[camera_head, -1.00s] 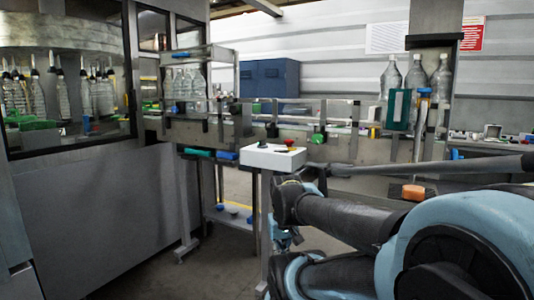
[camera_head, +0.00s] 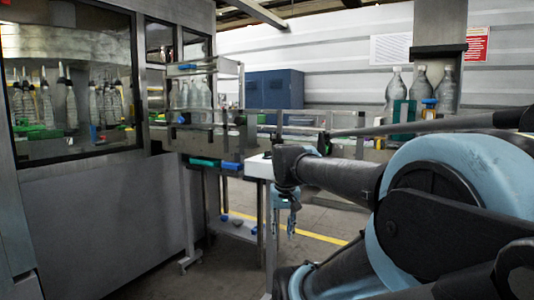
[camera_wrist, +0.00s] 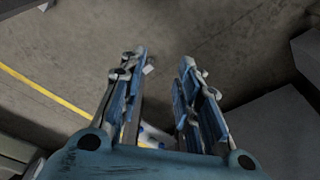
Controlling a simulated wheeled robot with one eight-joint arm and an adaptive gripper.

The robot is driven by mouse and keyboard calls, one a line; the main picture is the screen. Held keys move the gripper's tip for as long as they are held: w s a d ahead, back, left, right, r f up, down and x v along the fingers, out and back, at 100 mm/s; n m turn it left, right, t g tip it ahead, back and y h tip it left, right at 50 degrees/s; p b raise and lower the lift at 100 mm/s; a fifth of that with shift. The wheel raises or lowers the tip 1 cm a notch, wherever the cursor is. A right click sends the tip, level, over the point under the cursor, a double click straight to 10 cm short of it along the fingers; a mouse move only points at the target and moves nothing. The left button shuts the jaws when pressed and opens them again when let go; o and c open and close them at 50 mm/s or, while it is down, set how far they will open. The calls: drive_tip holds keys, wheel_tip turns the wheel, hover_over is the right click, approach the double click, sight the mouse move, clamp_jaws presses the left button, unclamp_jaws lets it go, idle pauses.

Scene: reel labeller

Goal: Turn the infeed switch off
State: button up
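The white control box (camera_head: 258,166) stands in the middle of the head view, in front of the conveyor. My arm covers most of it, and the switch on it is hidden. My gripper (camera_wrist: 163,64) points down at the floor in the wrist view, with its two blue fingers apart and nothing between them. In the head view my gripper (camera_head: 291,222) hangs below my forearm, beside and lower than the box. It appears apart from the box. The wrist view does not show the box.
The grey labeller housing (camera_head: 100,215) with windows fills the left. The conveyor (camera_head: 225,140) runs behind the box, with clear bottles (camera_head: 420,84) at right. A blue cabinet (camera_head: 274,89) stands at the back. Concrete floor with a yellow line (camera_head: 325,238) is clear below.

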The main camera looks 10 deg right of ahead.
drive_tip(key=w+r+m, duration=0.2)
drive_tip(key=w+r, duration=0.6)
drive_tip(key=r, duration=0.3)
drive_tip(key=w+r+m, duration=0.1)
drive_tip(key=w+r, duration=0.6)
drive_tip(key=r, duration=0.3)
wheel_tip(320, 180, up, 16)
drive_tip(key=m+g, duration=0.2)
drive_tip(key=m, duration=0.2)
hover_over(267, 155)
drive_tip(key=w, duration=0.2)
drive_tip(key=f, duration=1.7)
drive_tip(key=shift+s+d, duration=0.2)
drive_tip(key=shift+d, duration=0.05)
clamp_jaws()
